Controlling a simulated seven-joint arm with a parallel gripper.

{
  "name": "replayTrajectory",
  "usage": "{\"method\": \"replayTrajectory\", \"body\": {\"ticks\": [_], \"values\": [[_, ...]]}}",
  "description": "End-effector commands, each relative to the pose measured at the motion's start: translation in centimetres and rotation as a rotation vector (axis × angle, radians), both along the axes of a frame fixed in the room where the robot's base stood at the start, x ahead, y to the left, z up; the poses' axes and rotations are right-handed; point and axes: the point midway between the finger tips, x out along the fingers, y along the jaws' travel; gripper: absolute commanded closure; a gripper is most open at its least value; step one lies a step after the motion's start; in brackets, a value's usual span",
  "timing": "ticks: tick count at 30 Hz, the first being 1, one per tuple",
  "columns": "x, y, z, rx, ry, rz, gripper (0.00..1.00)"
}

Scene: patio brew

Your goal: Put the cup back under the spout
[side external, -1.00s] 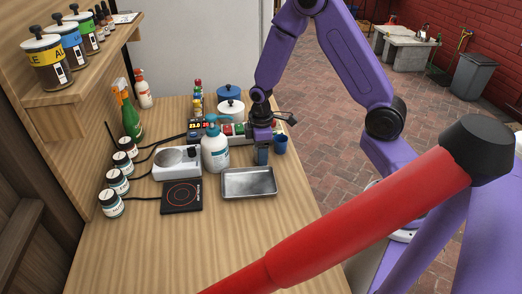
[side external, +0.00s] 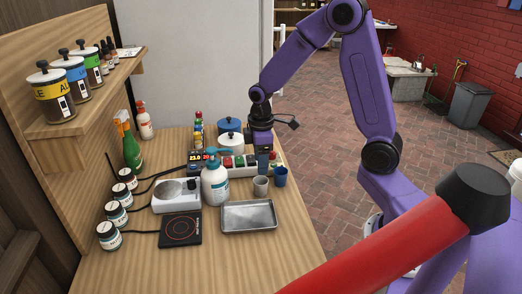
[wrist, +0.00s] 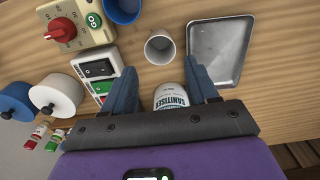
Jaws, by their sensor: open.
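A small grey-white cup (side external: 261,186) stands upright on the wooden table, just left of a blue cup (side external: 281,177). The wrist view shows the grey-white cup (wrist: 160,47) from above, beyond my fingertips, with the blue cup (wrist: 122,8) at the top edge. My gripper (wrist: 164,82) is open, with its fingers apart and no cup between them. In the side view, my gripper (side external: 263,161) is above and behind the grey-white cup.
A white sanitiser bottle (side external: 214,184) with a blue pump stands close left of the cup; a metal tray (side external: 248,214) lies in front. A cream control box (wrist: 76,27) with a red dial and a switch block (wrist: 101,80) are close by. The table's front is clear.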

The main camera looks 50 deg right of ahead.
Motion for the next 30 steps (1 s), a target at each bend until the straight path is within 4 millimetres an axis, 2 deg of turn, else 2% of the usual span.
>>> {"method": "replayTrajectory", "body": {"ticks": [3, 9, 14, 17, 22, 30], "values": [[0.1, 0.0, 1.7, 0.0, -0.004, 0.0, 0.41], [-0.1, 0.2, 3.0, 0.001, -0.002, 0.002, 0.41], [-1.5, 2.2, 3.8, 0.002, -0.003, 0.031, 0.41], [-3.5, 4.5, 4.6, 0.004, -0.008, 0.065, 0.41], [-8.1, 8.0, 6.0, 0.011, -0.013, 0.126, 0.41], [-16.3, 10.8, 7.4, 0.021, -0.015, 0.222, 0.41]]}}
